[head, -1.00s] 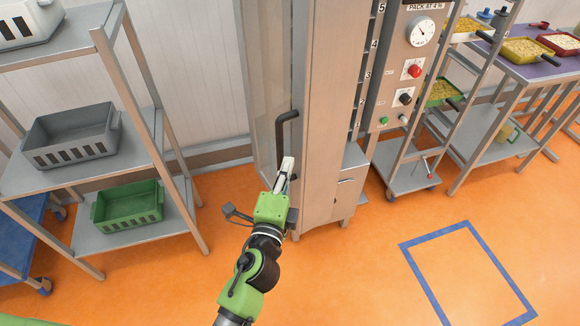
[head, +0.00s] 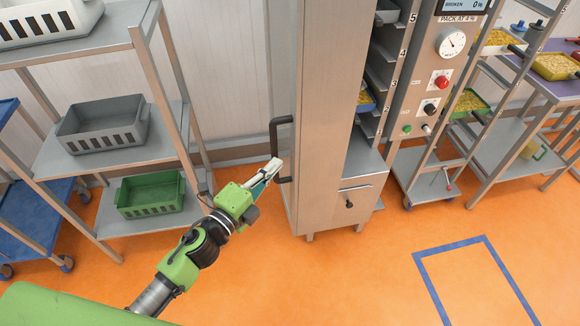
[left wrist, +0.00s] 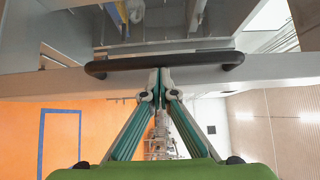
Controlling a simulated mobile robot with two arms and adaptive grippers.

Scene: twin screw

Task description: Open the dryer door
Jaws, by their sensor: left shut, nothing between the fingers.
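The dryer (head: 325,110) is a tall steel cabinet in the middle of the head view. Its dark bar handle (head: 274,140) is upright on the glazed door face at the cabinet's left. My left gripper (head: 274,166) is shut and empty, its fingertips beside the lower part of the handle. In the left wrist view the handle (left wrist: 165,61) lies across the picture on a metal door frame, with glass above it. The shut fingertips (left wrist: 158,82) are just under the bar's middle; I cannot tell whether they touch it. My right gripper is not in view.
A steel rack (head: 180,88) with grey and green crates stands to the left. Numbered tray slots (head: 385,75) and a control panel (head: 430,90) are right of the cabinet wall. Orange floor (head: 330,280) is open in front, with a blue marked outline.

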